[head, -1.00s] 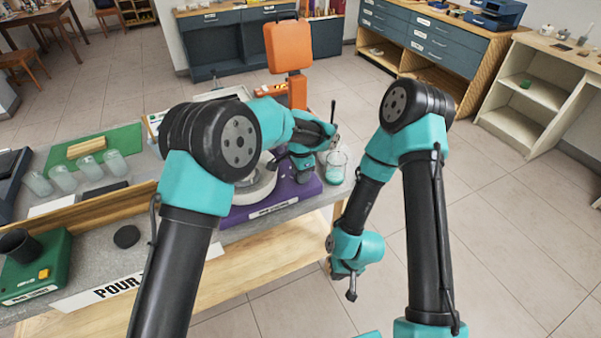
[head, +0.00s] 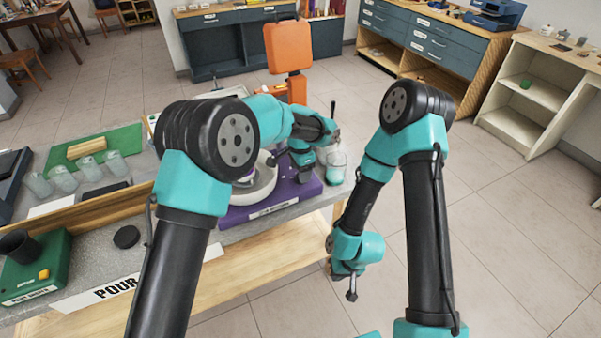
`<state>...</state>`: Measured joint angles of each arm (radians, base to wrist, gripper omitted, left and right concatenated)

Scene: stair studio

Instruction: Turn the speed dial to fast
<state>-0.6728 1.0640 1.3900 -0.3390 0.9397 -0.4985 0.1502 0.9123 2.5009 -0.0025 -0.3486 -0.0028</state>
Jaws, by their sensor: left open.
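The purple machine base (head: 240,213) with a white label and a pale round bowl (head: 262,188) stands at the right end of the grey bench. My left gripper (head: 304,175) is open over the right part of this base, pointing down. I cannot make out the speed dial; my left wrist and gripper cover that part of the base. Whether the fingers touch anything is hidden. My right gripper (head: 351,288) hangs low over the floor, right of the bench and away from the machine; its finger opening is too small to read.
A glass beaker (head: 336,168) with turquoise contents stands close right of my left gripper. An orange upright part (head: 287,47) rises behind the machine. Several frosted glasses (head: 63,179), a green box (head: 38,268) and a black disc (head: 126,237) occupy the bench's left. Floor at right is free.

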